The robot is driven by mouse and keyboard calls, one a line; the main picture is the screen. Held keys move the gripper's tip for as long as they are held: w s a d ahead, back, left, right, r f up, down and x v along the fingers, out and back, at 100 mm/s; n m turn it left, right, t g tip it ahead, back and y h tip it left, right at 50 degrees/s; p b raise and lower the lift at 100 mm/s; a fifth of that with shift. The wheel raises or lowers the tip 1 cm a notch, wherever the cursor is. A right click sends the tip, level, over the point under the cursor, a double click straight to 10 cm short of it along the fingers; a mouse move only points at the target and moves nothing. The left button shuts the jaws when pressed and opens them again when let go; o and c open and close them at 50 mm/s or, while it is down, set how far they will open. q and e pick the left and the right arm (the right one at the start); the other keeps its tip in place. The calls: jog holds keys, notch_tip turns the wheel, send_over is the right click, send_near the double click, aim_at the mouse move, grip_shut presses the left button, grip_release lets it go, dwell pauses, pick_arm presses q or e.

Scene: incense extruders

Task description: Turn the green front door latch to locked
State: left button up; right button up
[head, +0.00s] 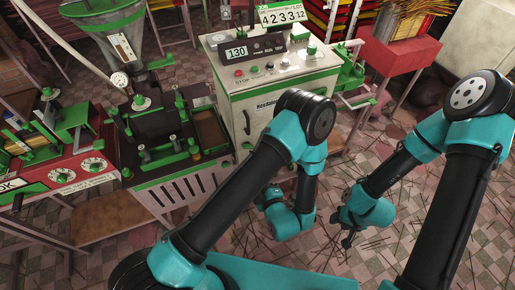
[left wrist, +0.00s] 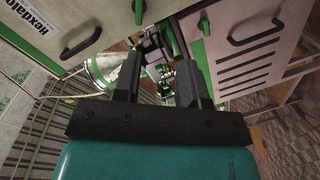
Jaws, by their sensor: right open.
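In the left wrist view, a small green latch-like piece (left wrist: 204,24) sits on the pale vented panel, near that panel's edge. Its exact turn is too small to tell, and I cannot be sure it is the front door latch. My left gripper (left wrist: 162,82) is open in the left wrist view, with its two dark fingers apart and nothing held between them. It is apart from the green piece. In the head view the left fingertips are hidden behind my own arm. My right gripper (head: 348,237) is open and empty, low over the floor in front of the cabinet.
A white cabinet (head: 290,85) with a control panel stands at the centre back. Black handles (left wrist: 80,41) stick out from the panels. A red stand (head: 398,52) is at the right. The tiled floor (head: 370,262) has scattered sticks.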

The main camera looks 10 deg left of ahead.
pick_arm(q)
jog(key=shift+s+d+r+n+t+y, duration=0.2)
jog(key=shift+s+d+r+t, duration=0.15)
jog(key=shift+d, duration=0.2)
jog(key=shift+s+d+r+n+t+y, duration=0.25)
jog(key=shift+s+d+r, duration=0.15)
jog(key=shift+d, duration=0.15)
jog(key=shift+w+a, duration=0.1)
jog(key=x, duration=1.7)
jog(key=shift+w, duration=0.1)
jog(key=shift+c, duration=0.4)
grip_shut()
